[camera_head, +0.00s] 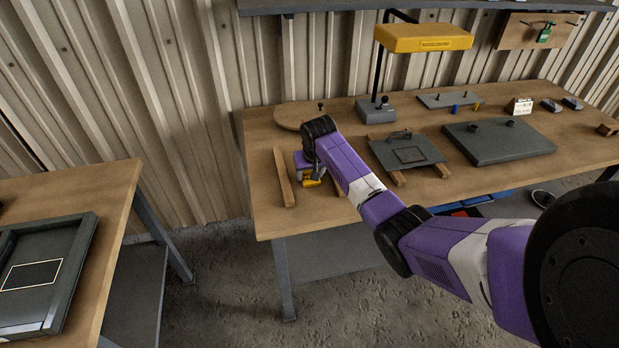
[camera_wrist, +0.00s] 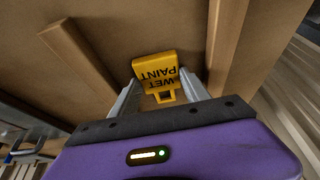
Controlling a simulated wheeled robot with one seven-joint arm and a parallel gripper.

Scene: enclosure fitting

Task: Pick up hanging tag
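The hanging tag (camera_wrist: 154,68) is yellow, with "WET PAINT" in black and a square loop at its near end. It lies on the wooden bench top, and its yellow also shows in the head view (camera_head: 312,181). My gripper (camera_wrist: 160,84) is over it, with one finger on each side of the loop end. The fingers stand apart. The right finger looks very close to the tag, and I cannot tell whether it touches. In the head view my gripper (camera_head: 309,174) is low at the bench's left part, partly hidden by my arm.
Wooden strips flank my gripper, one (camera_head: 284,178) to its left in the head view and one (camera_wrist: 226,45) to its right in the wrist view. A dark plate (camera_head: 385,157) with a handle lies to the right. A yellow lamp (camera_head: 422,38) stands behind.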

